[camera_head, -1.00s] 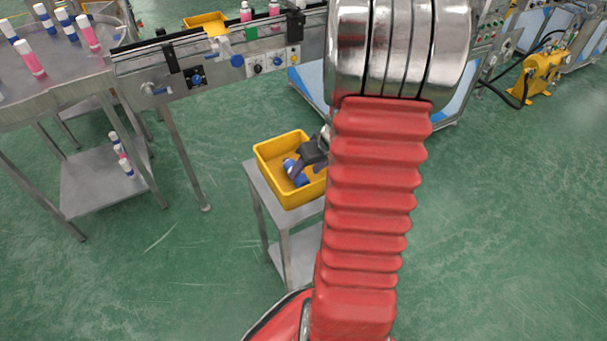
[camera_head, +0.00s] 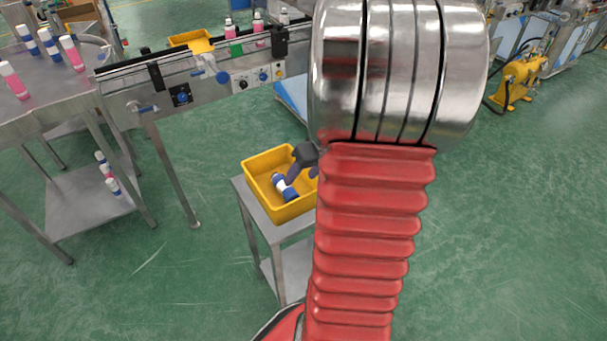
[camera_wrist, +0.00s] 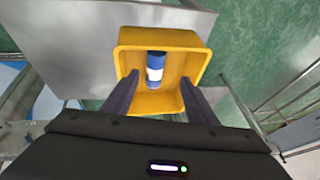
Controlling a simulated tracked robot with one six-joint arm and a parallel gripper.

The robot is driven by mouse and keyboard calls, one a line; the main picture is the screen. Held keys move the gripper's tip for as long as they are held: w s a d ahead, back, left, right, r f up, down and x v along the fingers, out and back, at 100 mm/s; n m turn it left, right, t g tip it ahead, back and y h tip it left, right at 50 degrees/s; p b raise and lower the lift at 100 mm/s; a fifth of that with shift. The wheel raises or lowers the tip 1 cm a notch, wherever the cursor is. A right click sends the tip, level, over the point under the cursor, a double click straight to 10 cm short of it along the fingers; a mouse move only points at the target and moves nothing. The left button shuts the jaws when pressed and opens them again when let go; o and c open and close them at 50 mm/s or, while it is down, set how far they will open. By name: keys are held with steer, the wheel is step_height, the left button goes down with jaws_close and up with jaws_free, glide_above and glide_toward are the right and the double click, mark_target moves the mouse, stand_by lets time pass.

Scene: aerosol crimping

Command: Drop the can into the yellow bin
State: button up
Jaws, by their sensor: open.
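The yellow bin (camera_head: 254,179) stands on a small metal table in the head view, partly hidden by my arm. It also shows in the wrist view (camera_wrist: 199,62). A blue and white can (camera_head: 286,188) lies on its side inside the bin. The can also shows in the wrist view (camera_wrist: 155,68), between and beyond my fingertips. My gripper (camera_wrist: 157,86) is open and empty, with its two dark fingers apart at the near side of the bin. In the head view, one dark finger shows above the bin next to the can.
The small metal table (camera_head: 254,211) carries the bin. A conveyor (camera_head: 215,67) with several bottles runs behind it. A round metal table (camera_head: 45,95) with pink and blue bottles stands at the left. Green floor lies clear between them.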

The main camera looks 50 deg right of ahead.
steer(key=shift+a, duration=0.1)
steer(key=w+a+r+n, duration=0.1)
steer(key=a+r, duration=0.4)
steer(key=a, duration=0.3)
steer(key=w+a+r+n, duration=0.1)
steer(key=a+r, duration=0.4)
steer(key=a, duration=0.4)
steer(key=s+a+r+n, duration=0.1)
steer(key=s+a+r, duration=0.2)
steer(key=a, duration=0.4)
steer(key=s+a+r, duration=0.3)
steer(key=s+a, duration=0.3)
steer(key=a, duration=0.1)
steer(key=shift+r+n+t+h, duration=0.3)
steer(key=shift+r+n+h, duration=0.05)
steer(key=shift+n+h, duration=0.05)
steer(key=shift+c, duration=0.4)
